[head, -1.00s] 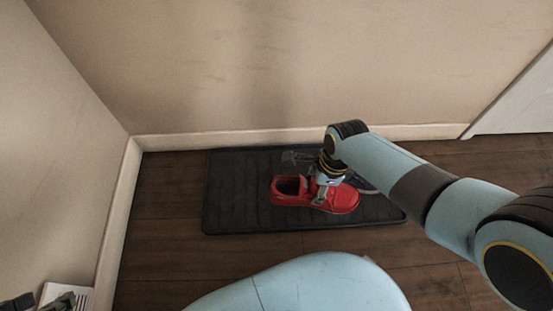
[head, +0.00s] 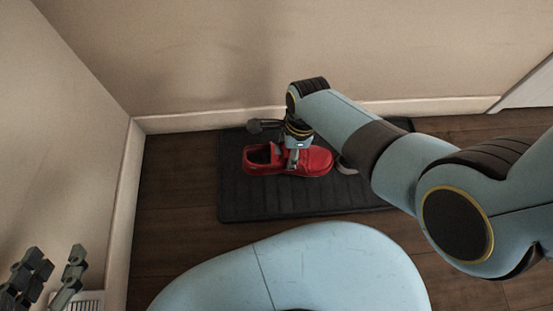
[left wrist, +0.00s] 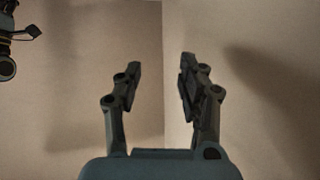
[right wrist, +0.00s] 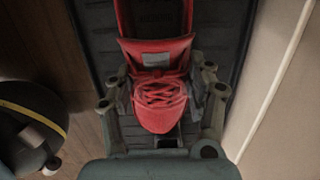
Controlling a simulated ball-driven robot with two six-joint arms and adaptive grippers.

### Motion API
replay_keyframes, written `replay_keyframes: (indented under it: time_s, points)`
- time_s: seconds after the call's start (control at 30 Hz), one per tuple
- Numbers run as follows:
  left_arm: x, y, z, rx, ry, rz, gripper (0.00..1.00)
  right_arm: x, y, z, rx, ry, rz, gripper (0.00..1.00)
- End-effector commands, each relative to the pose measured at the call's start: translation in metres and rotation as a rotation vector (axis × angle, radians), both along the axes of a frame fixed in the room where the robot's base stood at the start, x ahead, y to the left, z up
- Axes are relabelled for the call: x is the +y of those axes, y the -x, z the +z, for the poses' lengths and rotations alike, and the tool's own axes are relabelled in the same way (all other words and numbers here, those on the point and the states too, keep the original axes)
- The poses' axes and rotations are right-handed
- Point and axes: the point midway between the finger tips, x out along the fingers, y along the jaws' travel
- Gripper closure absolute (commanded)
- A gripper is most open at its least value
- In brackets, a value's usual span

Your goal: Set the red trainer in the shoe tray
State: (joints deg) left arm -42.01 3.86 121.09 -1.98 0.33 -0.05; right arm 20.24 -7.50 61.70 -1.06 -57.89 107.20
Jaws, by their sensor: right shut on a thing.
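The red trainer (head: 317,161) is over the dark ribbed shoe tray (head: 290,202) in the head view. Its opening faces left in that view. My right gripper (head: 291,163) is shut on the trainer from above, its fingers on both sides of the laced part. In the right wrist view the trainer (right wrist: 158,95) sits between the fingers, with the tray behind it. Whether the sole touches the tray cannot be told. My left gripper (head: 48,280) is at the lower left of the head view; in the left wrist view (left wrist: 160,85) it is open and empty.
The tray lies on a dark wooden floor (head: 170,200), near the back wall's skirting board (head: 190,121). A side wall (head: 60,130) stands at the left. A white slatted vent (head: 90,300) is low at the left. Floor is clear left of the tray.

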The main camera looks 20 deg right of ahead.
Motion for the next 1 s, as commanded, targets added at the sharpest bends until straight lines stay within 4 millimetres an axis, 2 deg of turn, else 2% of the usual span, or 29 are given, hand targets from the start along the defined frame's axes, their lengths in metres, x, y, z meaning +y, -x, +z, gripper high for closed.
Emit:
replay_keyframes:
  time_s: [0.07,0.2,0.43,0.6,0.77,0.87,1.0]
  points:
    - [-0.002,0.005,-0.004,-0.070,0.004,-0.007,0.60,0.009,-0.003,-0.011,0.005,-0.001,0.001,0.87]
    - [-0.005,-0.027,0.030,-0.226,0.003,-0.024,0.60,0.015,-0.008,-0.012,0.001,0.000,-0.001,0.87]
    - [-0.010,-0.065,0.081,-0.454,0.004,-0.049,0.60,0.025,-0.013,-0.018,0.001,-0.001,0.000,0.87]
    - [-0.013,-0.077,0.104,-0.547,0.004,-0.059,0.60,0.028,-0.016,-0.019,-0.001,-0.001,0.000,0.87]
    - [-0.014,-0.082,0.115,-0.596,0.004,-0.065,0.60,0.028,-0.017,-0.021,-0.001,0.000,0.000,0.87]
    - [-0.016,-0.091,0.135,-0.682,0.003,-0.075,0.60,0.028,-0.016,-0.026,0.000,0.000,0.000,0.87]
    - [-0.021,-0.101,0.174,-0.849,0.004,-0.097,0.60,0.028,-0.015,-0.035,0.002,-0.001,-0.001,0.87]
